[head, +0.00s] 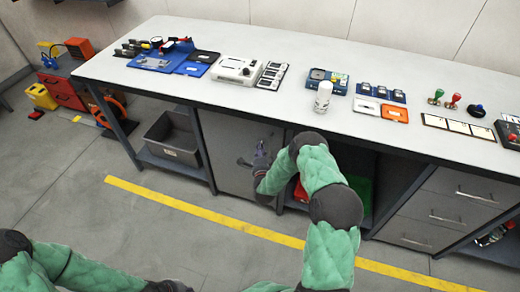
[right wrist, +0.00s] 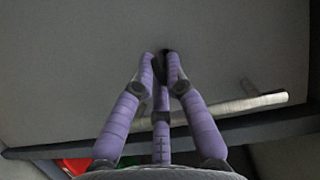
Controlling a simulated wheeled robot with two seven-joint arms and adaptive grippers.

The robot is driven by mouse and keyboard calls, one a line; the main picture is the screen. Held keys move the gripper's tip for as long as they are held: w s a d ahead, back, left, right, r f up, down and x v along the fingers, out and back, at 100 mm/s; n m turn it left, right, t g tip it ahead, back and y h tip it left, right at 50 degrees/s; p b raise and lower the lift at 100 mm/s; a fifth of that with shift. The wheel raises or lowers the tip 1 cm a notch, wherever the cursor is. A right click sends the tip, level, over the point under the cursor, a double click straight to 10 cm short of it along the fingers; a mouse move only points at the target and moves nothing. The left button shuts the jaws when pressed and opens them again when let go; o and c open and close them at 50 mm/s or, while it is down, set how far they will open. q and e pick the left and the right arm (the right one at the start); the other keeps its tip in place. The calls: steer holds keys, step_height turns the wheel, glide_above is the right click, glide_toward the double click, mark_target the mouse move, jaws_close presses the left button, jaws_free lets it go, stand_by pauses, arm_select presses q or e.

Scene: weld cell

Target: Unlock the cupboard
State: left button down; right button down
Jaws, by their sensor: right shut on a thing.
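The cupboard's grey door (head: 229,135) is under the workbench, left of the open shelf bay. It looks closed. My right gripper (head: 259,150) is in front of this door. In the right wrist view its purple fingers (right wrist: 162,65) are closed at the tips around a small dark thing, apparently the key, against the grey door face (right wrist: 75,60). The fingers hide most of it, and I cannot tell how far it is turned. A pale metal bar handle (right wrist: 235,108) is to the right of the fingers. My left arm shows at the lower left of the head view; its gripper is out of sight.
The workbench top (head: 330,120) carries trays, a white device (head: 237,70) and stamps. A grey bin (head: 173,138) stands on the shelf to the left. Drawers (head: 440,205) are on the right. A yellow floor line (head: 200,210) crosses clear floor in front.

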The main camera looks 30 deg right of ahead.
steer(key=n, duration=0.1)
steer(key=n+g+p, duration=0.1)
steer(key=shift+r+n+g+p, duration=0.25)
steer(key=shift+n+g+p, duration=0.05)
steer(key=shift+n, duration=0.1)
steer(key=n+g+p, duration=0.1)
steer(key=n+p, duration=0.1)
steer(key=n, duration=0.1)
steer(key=shift+n+g, duration=0.3)
steer(key=shift+g, duration=0.1)
steer(key=n+g+h+p, duration=0.1)
steer(key=n+g, duration=0.1)
steer(key=n, duration=0.1)
steer(key=shift+r+p, duration=0.15)
steer(key=shift+p, duration=0.25)
steer(key=shift+n+g+h+p, duration=0.55)
steer(key=shift+n+g+h, duration=0.15)
steer(key=shift+n, duration=0.5)
steer(key=shift+w, duration=0.1)
steer(key=c, duration=1.3)
jaws_free()
steer(key=shift+a, duration=0.1)
